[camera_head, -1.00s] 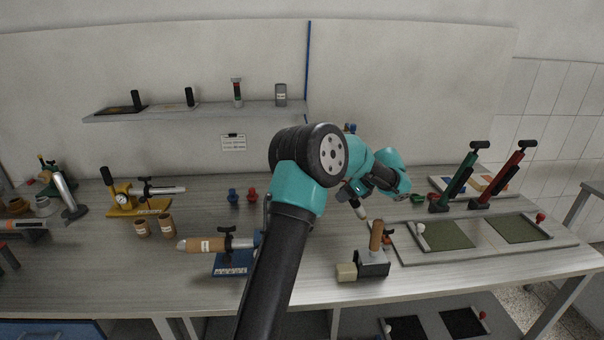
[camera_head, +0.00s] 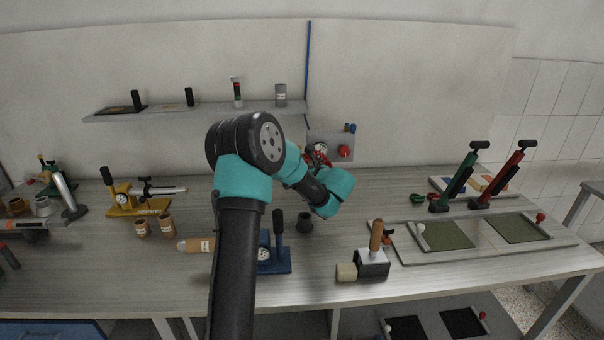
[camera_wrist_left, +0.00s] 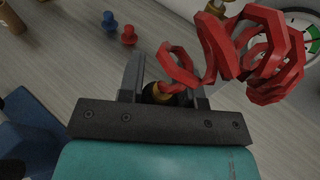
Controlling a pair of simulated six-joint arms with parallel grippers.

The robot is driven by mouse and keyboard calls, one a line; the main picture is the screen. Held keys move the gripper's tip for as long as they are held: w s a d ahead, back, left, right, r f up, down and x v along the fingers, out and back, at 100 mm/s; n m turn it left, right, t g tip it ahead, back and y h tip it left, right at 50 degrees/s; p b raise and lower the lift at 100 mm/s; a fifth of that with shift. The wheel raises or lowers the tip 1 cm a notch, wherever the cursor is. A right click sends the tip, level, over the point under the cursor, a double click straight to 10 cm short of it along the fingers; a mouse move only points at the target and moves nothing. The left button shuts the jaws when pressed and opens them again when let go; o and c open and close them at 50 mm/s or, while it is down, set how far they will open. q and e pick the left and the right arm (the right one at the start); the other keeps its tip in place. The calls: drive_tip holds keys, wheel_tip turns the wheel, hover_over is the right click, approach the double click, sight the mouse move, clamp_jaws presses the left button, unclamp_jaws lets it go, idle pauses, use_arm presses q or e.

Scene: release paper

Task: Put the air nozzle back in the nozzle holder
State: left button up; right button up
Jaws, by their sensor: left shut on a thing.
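My left gripper (camera_wrist_left: 165,88) is shut on the air nozzle (camera_wrist_left: 157,93), of which the left wrist view shows a dark end with a brass-coloured fitting between the fingers. A red coiled hose (camera_wrist_left: 262,50) runs from beside it to the upper right. In the head view the hose shows as a small red bundle (camera_head: 319,155) behind my arm; the gripper and nozzle are hidden by my wrist. A small dark cup (camera_head: 304,222), which looks like the nozzle holder, stands on the bench just left of and below my wrist. My right gripper is not in view.
A grey wall panel (camera_head: 331,140) carries a red knob (camera_head: 345,151). A blue device with a black lever (camera_head: 279,228) stands left of the cup. A block with a wooden handle (camera_head: 375,262) is at the right. Bare bench lies between the cup and this block.

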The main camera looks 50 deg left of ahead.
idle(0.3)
use_arm(q)
drive_tip(key=shift+f, duration=2.85)
wheel_tip(320, 180, down, 6)
idle(2.4)
drive_tip(key=o, duration=1.1)
drive_tip(key=shift+f, duration=0.1)
drive_tip(key=shift+c, duration=0.2)
drive_tip(key=shift+d, duration=0.15)
drive_tip(key=v, duration=0.7)
drive_tip(key=shift+d, duration=0.15)
